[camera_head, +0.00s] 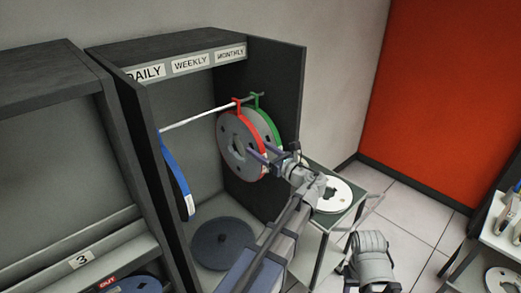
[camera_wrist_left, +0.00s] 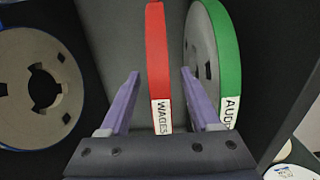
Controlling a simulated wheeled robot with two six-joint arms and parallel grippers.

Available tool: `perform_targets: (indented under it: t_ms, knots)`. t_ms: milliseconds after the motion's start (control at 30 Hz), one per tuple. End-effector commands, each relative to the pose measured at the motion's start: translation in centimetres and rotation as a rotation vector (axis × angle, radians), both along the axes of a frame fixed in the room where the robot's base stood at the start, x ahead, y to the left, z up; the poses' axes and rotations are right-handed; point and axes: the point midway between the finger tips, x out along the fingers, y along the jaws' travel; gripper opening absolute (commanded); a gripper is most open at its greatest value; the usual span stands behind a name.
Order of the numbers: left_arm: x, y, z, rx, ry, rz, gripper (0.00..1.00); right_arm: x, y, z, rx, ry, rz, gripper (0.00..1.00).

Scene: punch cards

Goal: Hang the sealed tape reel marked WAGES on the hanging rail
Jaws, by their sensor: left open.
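The WAGES reel (camera_head: 238,148) has a grey face and a red band. It hangs upright in the cabinet, its red hook at the hanging rail (camera_head: 205,115). In the left wrist view the red band with the WAGES label (camera_wrist_left: 160,115) stands between my left gripper's fingers. My left gripper (camera_head: 263,153) is open, one finger on each side of the band, with gaps showing in the wrist view (camera_wrist_left: 160,75). Its right finger reaches between the red band and the green-banded reel (camera_wrist_left: 222,60).
The green reel (camera_head: 268,122) hangs close behind the red one. A blue-banded reel (camera_head: 175,172) hangs at the rail's left end. A dark disc (camera_head: 222,243) lies on the cabinet floor. A small table (camera_head: 318,222) holding a white reel stands right of the cabinet.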

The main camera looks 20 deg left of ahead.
Motion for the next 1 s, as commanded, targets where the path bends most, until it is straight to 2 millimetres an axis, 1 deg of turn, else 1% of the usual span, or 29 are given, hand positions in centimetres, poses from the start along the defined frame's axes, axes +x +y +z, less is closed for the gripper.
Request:
perform_targets:
  t_ms: [67,333,500,667,900,967,1000]
  knots:
    - [-0.2,-0.5,0.0,0.001,0.0,-0.002,0.64,0.0,0.0,0.0,0.0,0.0,0.0,0.5]
    - [-1.8,-4.5,-0.1,0.003,0.0,-0.005,0.64,0.0,0.0,-0.1,0.0,0.0,0.0,0.5]
    - [-2.6,-6.3,-0.1,0.004,0.0,-0.002,0.64,0.0,0.0,-0.2,0.0,0.0,0.0,0.5]
    - [-2.9,-7.1,-0.1,0.005,0.0,-0.001,0.64,0.0,0.0,-0.2,0.0,0.0,0.0,0.5]
    - [-3.0,-7.2,-0.1,0.004,-0.001,0.0,0.64,0.0,0.0,-0.2,0.0,0.0,0.0,0.5]
    - [-3.1,-7.2,-0.4,-0.011,-0.008,0.001,0.64,0.0,0.0,-0.3,0.0,0.0,0.0,0.5]
    - [-3.4,-7.2,-1.0,-0.037,-0.021,0.002,0.64,0.0,0.0,-0.4,0.0,0.0,0.0,0.5]
